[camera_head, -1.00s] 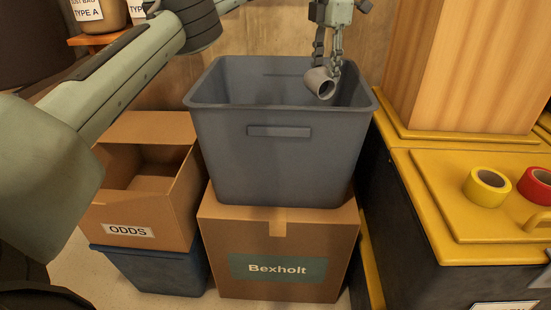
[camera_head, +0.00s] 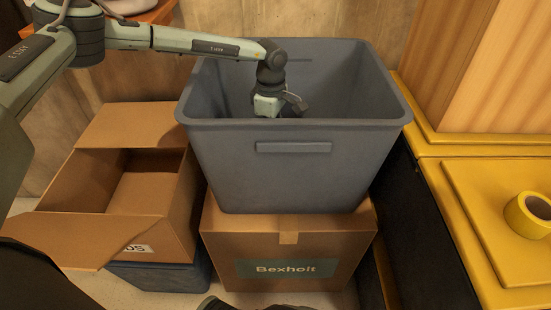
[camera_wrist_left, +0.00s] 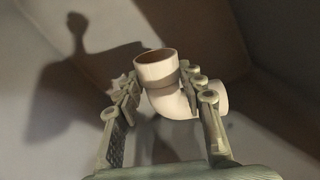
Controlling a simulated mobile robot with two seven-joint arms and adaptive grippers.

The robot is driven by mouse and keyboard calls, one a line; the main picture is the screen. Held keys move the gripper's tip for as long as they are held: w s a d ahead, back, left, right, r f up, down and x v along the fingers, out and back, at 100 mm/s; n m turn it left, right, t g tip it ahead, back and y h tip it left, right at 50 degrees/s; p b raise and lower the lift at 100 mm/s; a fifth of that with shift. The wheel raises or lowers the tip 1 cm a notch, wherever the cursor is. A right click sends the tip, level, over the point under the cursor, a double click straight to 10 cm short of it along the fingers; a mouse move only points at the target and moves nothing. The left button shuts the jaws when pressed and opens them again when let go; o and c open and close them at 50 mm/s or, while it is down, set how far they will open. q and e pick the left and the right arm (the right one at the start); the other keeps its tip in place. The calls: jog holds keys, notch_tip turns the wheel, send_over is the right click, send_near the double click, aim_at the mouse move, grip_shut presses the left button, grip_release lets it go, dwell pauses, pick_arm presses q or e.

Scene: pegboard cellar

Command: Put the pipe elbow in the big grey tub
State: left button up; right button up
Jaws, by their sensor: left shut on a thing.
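The big grey tub (camera_head: 290,165) stands on a closed cardboard box marked Bexholt in the head view. My left arm reaches over its rim from the left, and my left gripper (camera_head: 288,108) is down inside the tub. The tub's front wall hides the lower part of the gripper and the pipe elbow there. In the left wrist view the pale pipe elbow (camera_wrist_left: 170,85) sits between the two fingers of my left gripper (camera_wrist_left: 163,92), which is shut on it. Grey tub surfaces lie around it.
An open cardboard box (camera_head: 85,230) stands left of the tub, on a blue bin (camera_head: 165,277). The Bexholt box (camera_head: 290,240) is under the tub. A yellow-topped cabinet (camera_head: 485,210) with a yellow tape roll (camera_head: 530,214) is at right.

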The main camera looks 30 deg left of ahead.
pick_arm(q)
notch_tip(320, 180, down, 8)
jog(key=shift+f, duration=0.1)
dwell(0.4)
jog(key=o, duration=1.1)
jog(key=shift+o, duration=0.2)
notch_tip(320, 180, up, 12)
jog(key=shift+r, duration=0.1)
